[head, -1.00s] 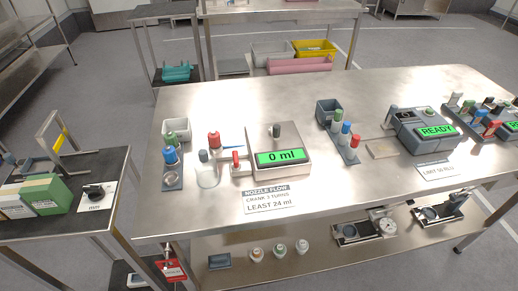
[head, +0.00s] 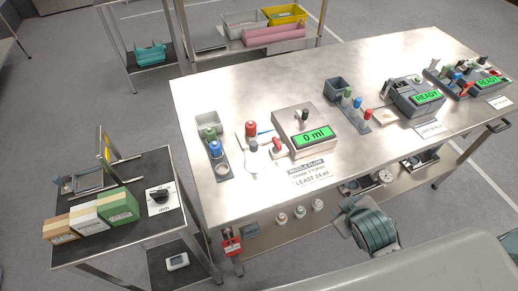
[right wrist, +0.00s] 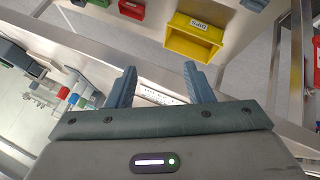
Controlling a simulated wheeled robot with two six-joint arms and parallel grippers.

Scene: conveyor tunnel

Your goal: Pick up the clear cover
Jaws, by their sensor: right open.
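I cannot make out a clear cover for certain. A clear, pale vessel (head: 251,147) stands beside the red-capped bottle on the large steel table, left of the scale reading 0 ml (head: 312,137). My right gripper (right wrist: 160,86) shows in the right wrist view with its two fingers apart and nothing between them. In the head view a grey-blue part of my right arm shows in front of the large table's front edge; its fingertips are not visible there. My left gripper is not in view.
A small dark side table (head: 118,217) at left holds boxes, a black knob and a metal frame. Two READY devices (head: 420,102) stand toward the right of the large table (head: 240,90). The right wrist view shows a yellow bin (right wrist: 195,36) and steel rails.

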